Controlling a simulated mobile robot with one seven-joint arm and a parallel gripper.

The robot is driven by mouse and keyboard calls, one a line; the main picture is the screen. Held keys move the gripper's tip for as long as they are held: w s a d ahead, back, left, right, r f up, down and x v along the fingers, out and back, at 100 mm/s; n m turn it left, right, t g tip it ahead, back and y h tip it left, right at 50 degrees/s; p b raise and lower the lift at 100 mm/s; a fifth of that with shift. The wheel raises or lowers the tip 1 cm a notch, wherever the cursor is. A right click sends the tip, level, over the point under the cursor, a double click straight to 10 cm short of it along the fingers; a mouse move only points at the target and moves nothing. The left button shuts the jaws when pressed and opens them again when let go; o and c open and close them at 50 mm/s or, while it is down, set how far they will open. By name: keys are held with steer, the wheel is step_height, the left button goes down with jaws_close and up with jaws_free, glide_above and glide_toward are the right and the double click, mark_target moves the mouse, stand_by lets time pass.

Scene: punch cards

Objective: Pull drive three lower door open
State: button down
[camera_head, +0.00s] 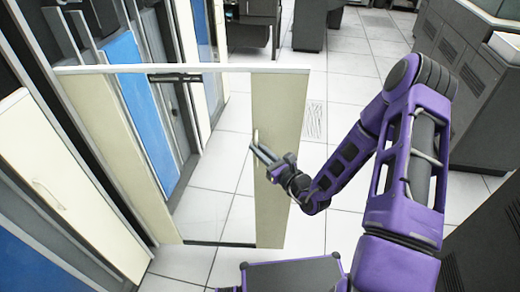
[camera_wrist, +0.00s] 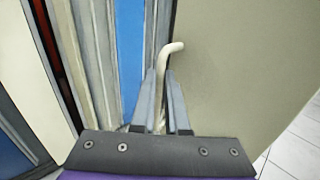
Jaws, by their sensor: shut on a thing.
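A cream door panel with a large see-through middle (camera_head: 280,200) stands out from the row of cabinets at the left, across the aisle floor. Its cream panel also fills the right of the wrist view (camera_wrist: 245,65). A pale bent handle (camera_wrist: 162,85) stands on it; only its tip shows in the head view (camera_head: 256,136). My gripper (camera_head: 259,153) is at the handle, at mid-height of the panel. In the wrist view its two grey fingers (camera_wrist: 162,98) are closed around the handle's stem. The hinge side is hard to make out.
Cabinets with blue panels (camera_head: 138,100) line the left side. Another cream panel (camera_head: 55,180) stands at the near left. Grey cabinets (camera_head: 465,100) stand on the right, behind my arm. Tiled floor (camera_head: 345,90) is clear in the aisle.

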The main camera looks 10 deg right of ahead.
steer(key=shift+s+a, duration=0.2)
steer(key=shift+a, duration=0.4)
steer(key=c, duration=1)
jaws_free()
steer(key=shift+a, duration=0.1)
steer(key=shift+o, duration=0.3)
steer(key=shift+w, duration=0.1)
steer(key=shift+d, duration=0.2)
steer(key=v, duration=1.7)
steer(key=shift+d+b, duration=0.2)
steer(key=shift+b, duration=0.2)
